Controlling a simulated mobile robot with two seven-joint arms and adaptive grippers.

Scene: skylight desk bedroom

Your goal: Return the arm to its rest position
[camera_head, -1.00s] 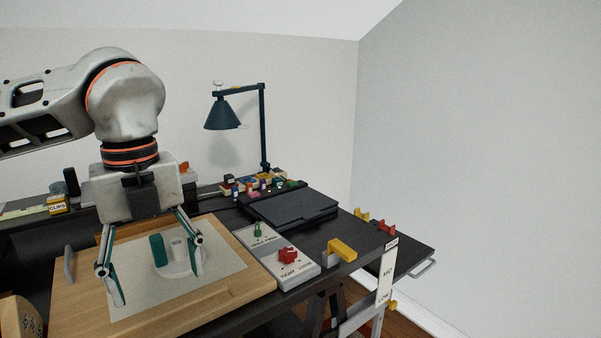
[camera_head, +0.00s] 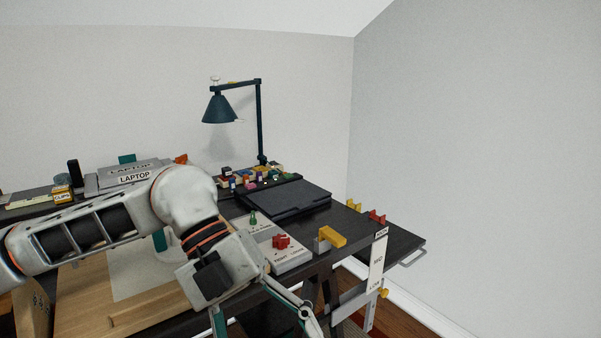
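My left arm (camera_head: 185,200) comes in from the left and bends downward over the front of the desk. My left gripper (camera_head: 262,318) is low at the bottom edge, in front of the control box. Its two fingers are spread wide with nothing seen between them, and the tips are at or past the frame's edge. My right gripper is not in view.
The wooden board (camera_head: 85,300) lies left of the gripper, and a green block (camera_head: 159,240) shows partly behind my arm. The control box (camera_head: 290,257) with green and red knobs, a yellow clamp (camera_head: 331,237), a closed laptop (camera_head: 290,203) and a lamp (camera_head: 219,108) stand beyond.

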